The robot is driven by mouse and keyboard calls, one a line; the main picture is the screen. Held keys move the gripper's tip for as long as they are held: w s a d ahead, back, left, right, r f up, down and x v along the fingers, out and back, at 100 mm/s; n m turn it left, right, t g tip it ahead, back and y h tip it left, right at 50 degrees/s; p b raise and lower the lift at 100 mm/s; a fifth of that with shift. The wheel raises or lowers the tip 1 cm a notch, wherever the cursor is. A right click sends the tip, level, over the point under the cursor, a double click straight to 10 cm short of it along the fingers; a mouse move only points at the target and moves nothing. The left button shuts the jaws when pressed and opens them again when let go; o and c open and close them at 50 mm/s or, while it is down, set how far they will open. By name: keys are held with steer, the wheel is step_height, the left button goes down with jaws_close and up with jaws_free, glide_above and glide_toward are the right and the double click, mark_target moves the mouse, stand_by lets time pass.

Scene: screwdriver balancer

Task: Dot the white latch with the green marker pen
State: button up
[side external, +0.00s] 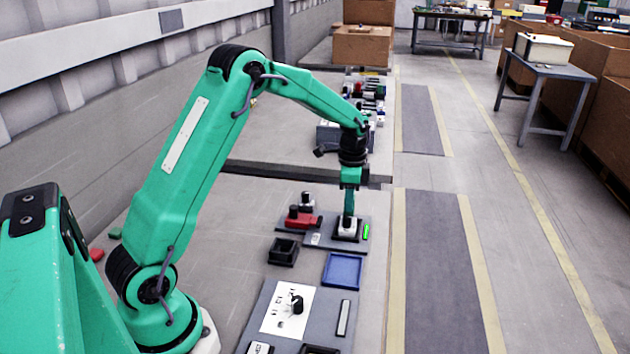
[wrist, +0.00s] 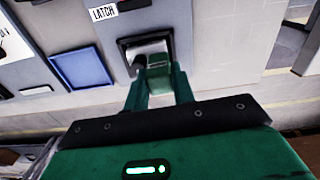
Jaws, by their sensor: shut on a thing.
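The white latch (side external: 347,231) sits in a square black frame on a grey plate in the side view. It also shows in the wrist view (wrist: 147,47), just beyond my fingertips, with a small dark part on it. My gripper (side external: 349,212) points straight down, close above the latch. In the wrist view my gripper (wrist: 157,88) is shut on a green thing (wrist: 158,72), which looks like the marker pen. Its lower end is hidden, so I cannot tell whether it touches the latch. A separate bright green piece (side external: 366,231) lies right of the frame.
A "LATCH" label (wrist: 103,13) is on the plate. A red latch-like piece (side external: 301,218) stands left of the frame. A black bin (side external: 283,251) and a blue tray (side external: 342,271) are nearer. A white panel with a black knob (side external: 297,304) lies in front.

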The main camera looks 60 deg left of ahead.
steer(key=o, duration=0.4)
steer(key=c, duration=0.4)
steer(key=shift+f, duration=0.25)
steer(key=shift+r, duration=0.1)
stand_by(0.3)
steer(key=shift+r, duration=3.45)
steer(key=shift+s, duration=0.1)
